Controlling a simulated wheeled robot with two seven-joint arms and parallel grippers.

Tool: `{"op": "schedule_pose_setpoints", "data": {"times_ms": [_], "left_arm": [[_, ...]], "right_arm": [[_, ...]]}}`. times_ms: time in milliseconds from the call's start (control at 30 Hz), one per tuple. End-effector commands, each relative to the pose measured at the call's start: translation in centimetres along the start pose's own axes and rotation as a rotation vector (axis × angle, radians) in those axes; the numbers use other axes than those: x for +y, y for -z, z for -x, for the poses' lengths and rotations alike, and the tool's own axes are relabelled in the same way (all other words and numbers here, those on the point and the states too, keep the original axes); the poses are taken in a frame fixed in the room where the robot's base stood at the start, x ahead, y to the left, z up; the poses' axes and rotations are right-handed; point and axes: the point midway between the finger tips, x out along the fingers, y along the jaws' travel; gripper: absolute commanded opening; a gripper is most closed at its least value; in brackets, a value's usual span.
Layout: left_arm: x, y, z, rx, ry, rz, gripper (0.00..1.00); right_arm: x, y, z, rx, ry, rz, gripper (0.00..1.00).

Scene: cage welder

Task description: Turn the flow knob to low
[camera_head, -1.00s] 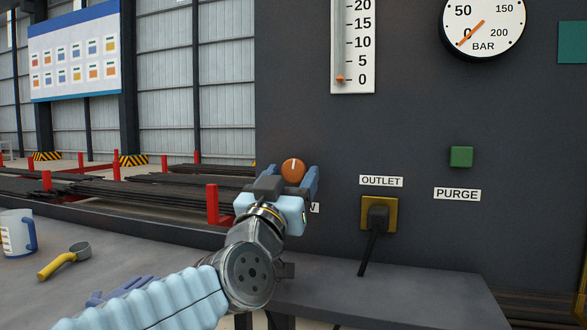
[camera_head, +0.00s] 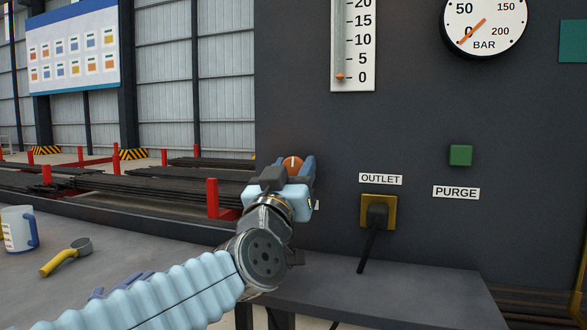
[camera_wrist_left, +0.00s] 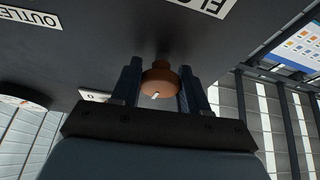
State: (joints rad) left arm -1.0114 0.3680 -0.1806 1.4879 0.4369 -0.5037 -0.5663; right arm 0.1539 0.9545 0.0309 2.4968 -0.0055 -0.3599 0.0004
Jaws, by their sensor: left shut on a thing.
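The flow knob (camera_head: 292,162) is an orange round knob on the dark panel, with a white mark that points about straight up in the head view. My left gripper (camera_head: 294,168) has its blue fingers on either side of it and is shut on it. In the left wrist view the knob (camera_wrist_left: 160,82) sits between the two fingers (camera_wrist_left: 160,76), its white mark facing the camera. A white label (camera_wrist_left: 200,5), partly cut off and upside down, is on the panel beyond it. In the head view that label is mostly hidden behind my gripper. My right gripper is not in view.
The outlet (camera_head: 378,211) with a black plug and cable is right of the knob. A green button (camera_head: 461,155) and a pressure gauge (camera_head: 484,24) are farther right.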

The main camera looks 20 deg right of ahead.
Motion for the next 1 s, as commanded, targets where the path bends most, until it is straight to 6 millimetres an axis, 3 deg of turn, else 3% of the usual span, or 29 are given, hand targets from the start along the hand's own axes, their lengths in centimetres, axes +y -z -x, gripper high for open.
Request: {"op": "schedule_pose_setpoints", "data": {"times_ms": [133,367,400,533,833,1000], "left_arm": [[0.1,0.1,-0.1,-0.002,0.037,0.09,0.14],[0.0,-0.1,0.0,-0.002,0.041,0.097,0.14],[0.0,-0.1,0.0,-0.002,0.04,0.097,0.46],[0.0,0.0,0.0,-0.002,0.04,0.096,0.63],[0.0,0.0,0.2,-0.001,0.04,0.096,0.63],[0.1,-0.2,2.5,0.0,0.039,0.095,0.63]], "right_arm": [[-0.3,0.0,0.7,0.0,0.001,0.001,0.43],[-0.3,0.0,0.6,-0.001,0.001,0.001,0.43],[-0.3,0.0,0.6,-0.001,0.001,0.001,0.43],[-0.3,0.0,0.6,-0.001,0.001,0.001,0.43],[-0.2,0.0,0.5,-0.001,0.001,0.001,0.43],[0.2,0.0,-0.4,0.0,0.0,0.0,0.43]]}}
